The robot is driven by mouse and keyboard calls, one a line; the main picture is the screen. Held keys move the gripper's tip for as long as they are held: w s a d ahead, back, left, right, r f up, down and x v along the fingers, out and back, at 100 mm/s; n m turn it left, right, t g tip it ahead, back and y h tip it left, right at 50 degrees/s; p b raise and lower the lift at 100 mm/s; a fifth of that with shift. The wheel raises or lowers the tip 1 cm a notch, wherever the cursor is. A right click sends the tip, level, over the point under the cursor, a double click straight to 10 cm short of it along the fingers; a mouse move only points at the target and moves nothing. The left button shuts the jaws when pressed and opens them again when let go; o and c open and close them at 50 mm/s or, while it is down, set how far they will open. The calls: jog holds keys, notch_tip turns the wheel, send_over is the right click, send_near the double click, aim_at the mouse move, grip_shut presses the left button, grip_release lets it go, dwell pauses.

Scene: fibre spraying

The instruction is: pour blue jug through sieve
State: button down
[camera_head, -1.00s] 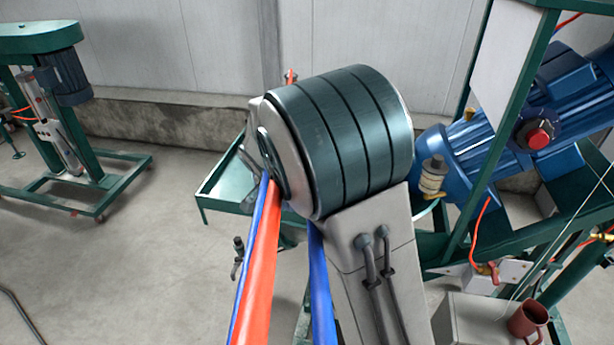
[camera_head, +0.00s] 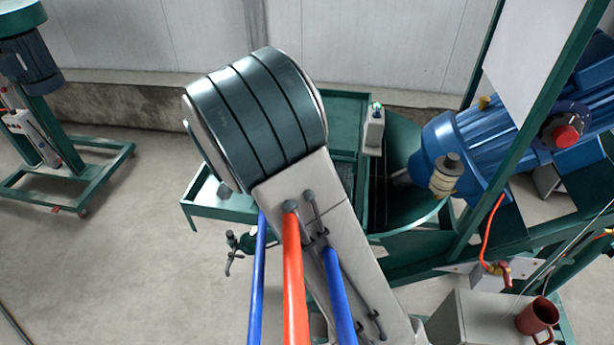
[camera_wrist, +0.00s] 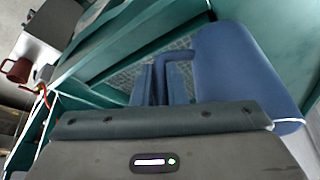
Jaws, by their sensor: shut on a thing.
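The blue jug (camera_wrist: 243,70) fills the upper right of the wrist view. My gripper (camera_wrist: 162,80) is shut on its handle, which stands out to the left of the jug body. The jug is above green metalwork, and its tilt and contents cannot be told. A grey mesh (camera_wrist: 125,77), which looks like the sieve, lies beyond the fingers in a green frame. Mesh also shows in the head view (camera_head: 345,172), partly behind my arm. The jug and my gripper are hidden in the head view.
A green machine with blue motors (camera_head: 455,140) and a curved green trough (camera_head: 405,165) stands at right. A red-brown mug (camera_head: 538,318) sits on a grey box (camera_head: 480,318). A green stand (camera_head: 75,170) is at far left, with clear floor between.

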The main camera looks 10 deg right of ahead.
jog(key=shift+r, duration=0.1)
jog(key=shift+d+f+m+y, duration=0.2)
jog(key=shift+d+y, duration=0.35)
jog(key=shift+y, duration=0.45)
jog(key=shift+d+f+m+y, duration=0.1)
jog(key=shift+d+f+y, duration=0.3)
jog(key=shift+y, duration=0.6)
jog(key=shift+d+r+y, duration=0.35)
jog(key=shift+d+y, duration=0.15)
jog(key=shift+y, duration=0.2)
jog(key=shift+d+f+y, duration=0.2)
jog(key=shift+d+y, duration=0.05)
jog(key=shift+y, duration=0.15)
jog(key=shift+d+f+y+b, duration=0.3)
jog(key=shift+f+y+b, duration=0.35)
jog(key=shift+b, duration=0.6)
jog(key=shift+f+t+b, duration=0.15)
jog(key=shift+t+b, duration=0.15)
jog(key=shift+b, duration=0.35)
jog(key=shift+s+a+r, duration=0.1)
jog(key=shift+r, duration=0.25)
jog(key=shift+a+f, duration=0.1)
